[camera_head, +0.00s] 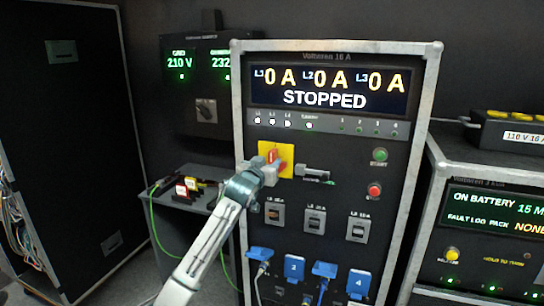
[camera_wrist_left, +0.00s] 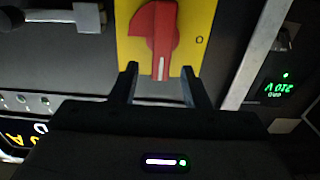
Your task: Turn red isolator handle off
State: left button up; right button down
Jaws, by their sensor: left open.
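The red isolator handle (camera_head: 272,156) sits on a yellow plate (camera_head: 263,147) on the front of the tall panel. In the left wrist view the red handle (camera_wrist_left: 153,38) has a white line running up and down the picture, and an O mark stands to its right on the yellow plate (camera_wrist_left: 201,22). My left gripper (camera_head: 275,170) is in front of the handle and hides part of it. My right gripper is not in view.
The panel display (camera_head: 325,92) reads STOPPED and 0 A. A grey padlock-like part (camera_head: 313,172), a green button (camera_head: 380,155) and a red button (camera_head: 374,190) are right of the handle. Breakers (camera_head: 315,219) and blue sockets (camera_head: 293,267) are below. A small shelf (camera_head: 190,200) stands left.

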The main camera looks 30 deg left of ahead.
aim_at(271, 159)
pick_arm(q)
jog(key=x, duration=0.2)
jog(key=shift+w+a+p, duration=0.2)
jog(key=shift+w+p, duration=0.1)
jog(key=shift+w, duration=0.25)
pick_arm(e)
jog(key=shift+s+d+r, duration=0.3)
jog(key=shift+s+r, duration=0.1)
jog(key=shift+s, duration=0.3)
pick_arm(q)
jog(key=shift+c, duration=0.9)
grip_shut()
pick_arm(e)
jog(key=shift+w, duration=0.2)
